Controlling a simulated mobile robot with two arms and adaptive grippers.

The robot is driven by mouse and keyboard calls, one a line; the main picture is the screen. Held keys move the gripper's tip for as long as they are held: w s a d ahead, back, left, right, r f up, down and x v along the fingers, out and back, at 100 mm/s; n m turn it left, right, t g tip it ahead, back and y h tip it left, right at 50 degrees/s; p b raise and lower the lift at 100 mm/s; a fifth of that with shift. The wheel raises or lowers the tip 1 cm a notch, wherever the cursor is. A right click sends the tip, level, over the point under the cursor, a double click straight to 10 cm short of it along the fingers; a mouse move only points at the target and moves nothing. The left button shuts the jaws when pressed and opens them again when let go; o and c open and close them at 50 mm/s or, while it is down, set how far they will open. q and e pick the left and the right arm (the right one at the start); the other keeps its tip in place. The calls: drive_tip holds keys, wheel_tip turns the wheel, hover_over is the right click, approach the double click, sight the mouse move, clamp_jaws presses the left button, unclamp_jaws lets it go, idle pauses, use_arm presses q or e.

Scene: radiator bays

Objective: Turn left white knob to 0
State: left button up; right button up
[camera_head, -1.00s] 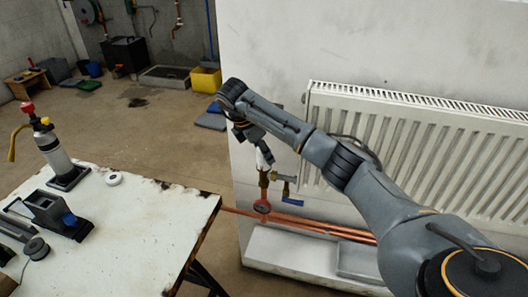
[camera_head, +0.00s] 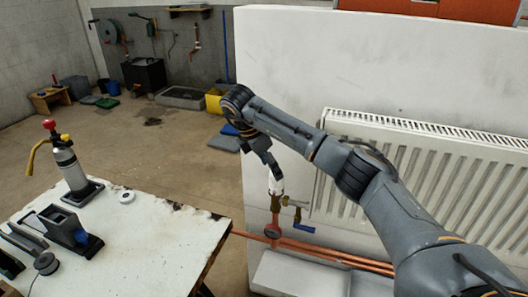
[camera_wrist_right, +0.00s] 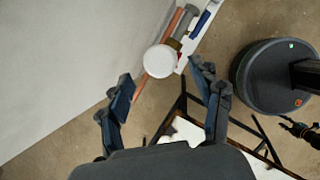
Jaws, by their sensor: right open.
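The white knob (camera_head: 276,186) sits on top of the copper valve pipe at the left end of the radiator. In the right wrist view it shows as a round white cap (camera_wrist_right: 160,59), seen from above. My right gripper (camera_head: 268,158) is just above the knob and points down at it. In the right wrist view its two fingers (camera_wrist_right: 161,76) are open, apart on either side below the knob, and hold nothing. Any number marks on the knob are too small to read. What seems to be my left gripper (camera_wrist_right: 294,127) shows small at the right edge of that view; its jaws are unclear.
The white radiator (camera_head: 430,180) hangs on the wall right of the knob. A worn white table (camera_head: 150,250) with tools stands at the left.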

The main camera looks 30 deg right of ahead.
drive_tip(key=v, duration=0.6)
drive_tip(key=shift+r, duration=0.35)
drive_tip(key=shift+a, duration=0.1)
